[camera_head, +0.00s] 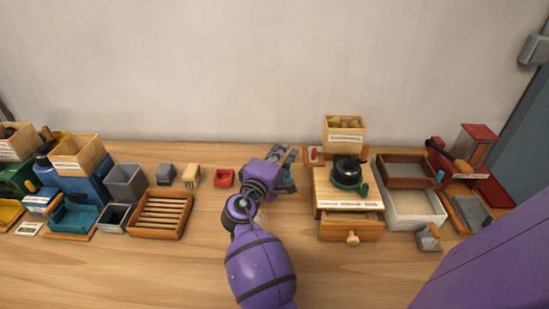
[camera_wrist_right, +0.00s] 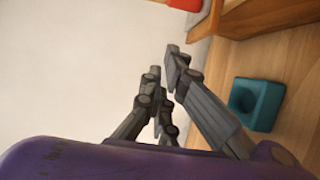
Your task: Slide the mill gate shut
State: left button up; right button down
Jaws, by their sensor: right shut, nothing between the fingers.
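The mill (camera_head: 333,188) is a light wooden box with a dark round part and a green crank (camera_head: 352,178) on top. A hopper (camera_head: 344,133) with yellowish pieces in it stands at its back. A small red piece on a pale plate (camera_head: 314,154) is at the mill's back left; I cannot tell for sure that it is the gate. A red part (camera_wrist_right: 185,4) also shows at the top of the right wrist view. My right gripper (camera_head: 284,153) is shut and empty, left of the mill and apart from the red piece. Its fingers (camera_wrist_right: 167,70) show in the wrist view. My left gripper is not in view.
The mill's drawer (camera_head: 338,231) has a round knob and sticks out in front. A teal block (camera_wrist_right: 257,103) lies near my fingers. A red dish (camera_head: 223,178) and a slatted tray (camera_head: 160,213) are to the left. Trays (camera_head: 415,223) stand right of the mill. The front table is clear.

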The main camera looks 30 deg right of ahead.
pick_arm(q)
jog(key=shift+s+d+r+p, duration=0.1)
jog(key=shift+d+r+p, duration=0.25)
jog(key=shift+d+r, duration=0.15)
pick_arm(e)
jog(key=shift+s+d, duration=1.1)
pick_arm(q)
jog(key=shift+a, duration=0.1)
pick_arm(e)
jog(key=shift+s, duration=0.1)
